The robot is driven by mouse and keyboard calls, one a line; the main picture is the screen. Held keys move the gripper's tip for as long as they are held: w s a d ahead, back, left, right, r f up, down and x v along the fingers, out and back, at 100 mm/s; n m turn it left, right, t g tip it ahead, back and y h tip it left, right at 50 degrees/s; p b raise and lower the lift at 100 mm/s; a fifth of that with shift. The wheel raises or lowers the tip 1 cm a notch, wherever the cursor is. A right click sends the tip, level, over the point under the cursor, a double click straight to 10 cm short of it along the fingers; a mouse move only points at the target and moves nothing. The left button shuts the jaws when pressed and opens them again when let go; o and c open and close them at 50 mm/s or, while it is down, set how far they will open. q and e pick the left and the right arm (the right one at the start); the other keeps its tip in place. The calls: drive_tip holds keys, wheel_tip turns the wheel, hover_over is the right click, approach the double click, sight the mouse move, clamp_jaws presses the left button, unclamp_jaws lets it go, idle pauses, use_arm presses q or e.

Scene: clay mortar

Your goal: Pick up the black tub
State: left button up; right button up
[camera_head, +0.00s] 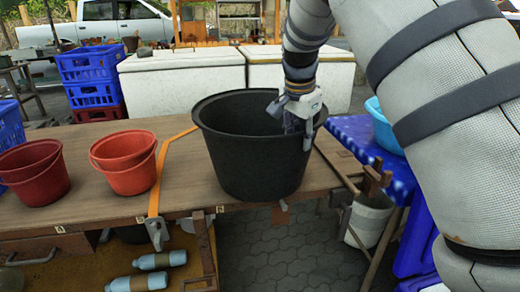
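The black tub (250,160) is a wide, round, open container at the right end of the brown wooden table (190,190). It looks upright, and its base is close to the table's front edge. I cannot tell whether the base touches the table. My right gripper (299,127) reaches down from above at the tub's right rim. Its fingers are at the rim, with dark finger parts against the tub's inner and outer wall. They are small and partly hidden, so I cannot tell whether they grip it. My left gripper is not in view.
Two red pots (125,165) (38,175) stand left of the tub. An orange strap (160,180) crosses the table between. A blue table (355,130) with a light blue basin (384,128) is at the right. White chests (180,85) stand behind.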

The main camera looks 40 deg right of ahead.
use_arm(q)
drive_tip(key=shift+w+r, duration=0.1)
use_arm(e)
drive_tip(key=shift+f, duration=0.15)
clamp_jaws()
